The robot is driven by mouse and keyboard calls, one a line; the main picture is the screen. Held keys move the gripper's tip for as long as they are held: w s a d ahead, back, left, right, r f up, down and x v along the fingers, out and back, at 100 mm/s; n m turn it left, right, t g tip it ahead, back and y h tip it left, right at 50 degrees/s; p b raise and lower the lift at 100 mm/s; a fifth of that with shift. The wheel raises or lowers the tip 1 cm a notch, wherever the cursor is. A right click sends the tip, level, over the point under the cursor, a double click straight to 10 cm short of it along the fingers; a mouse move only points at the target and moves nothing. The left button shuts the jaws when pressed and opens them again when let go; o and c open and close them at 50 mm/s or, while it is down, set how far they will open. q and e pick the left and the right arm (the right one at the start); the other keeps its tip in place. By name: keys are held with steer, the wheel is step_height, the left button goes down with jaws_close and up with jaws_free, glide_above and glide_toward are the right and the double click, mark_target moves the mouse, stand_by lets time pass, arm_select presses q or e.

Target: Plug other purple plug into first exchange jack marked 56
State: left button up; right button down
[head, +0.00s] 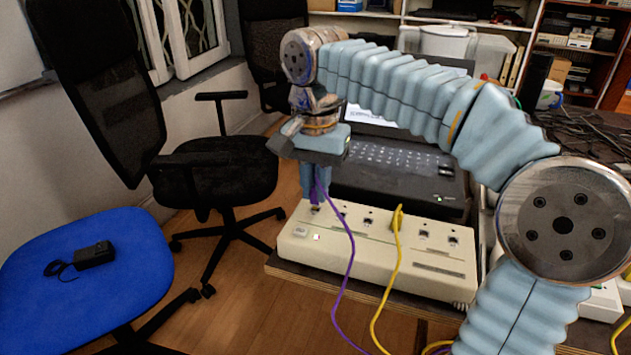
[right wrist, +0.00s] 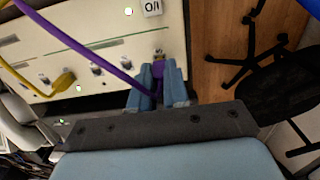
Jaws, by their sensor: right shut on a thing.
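The exchange (head: 375,262) is a long beige box with a row of jacks on its top. My right gripper (head: 316,192) is over its left end, fingers pointing down. In the right wrist view the gripper (right wrist: 158,88) is shut on a purple plug (right wrist: 158,72), whose purple cord (head: 351,255) trails down over the exchange's front. A jack (right wrist: 158,53) shows just beyond the plug's tip. I cannot tell whether the tip touches or enters it. The jack numbers are too small to read. My left gripper is not in view.
A yellow plug (head: 397,217) sits in a middle jack, its yellow cord hanging over the front. An open laptop (head: 400,178) stands behind the exchange. Black chair (head: 215,165) and blue seat (head: 85,255) with a black adapter (head: 94,254) are at left.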

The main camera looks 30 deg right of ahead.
steer(key=shift+f+b, duration=0.35)
steer(key=shift+f, duration=0.45)
stand_by(1.2)
steer(key=c, duration=1)
jaws_free()
steer(key=shift+c, duration=0.2)
step_height(320, 180, up, 14)
steer(key=p, duration=0.3)
steer(key=shift+p, duration=0.4)
steer(key=shift+f, duration=0.1)
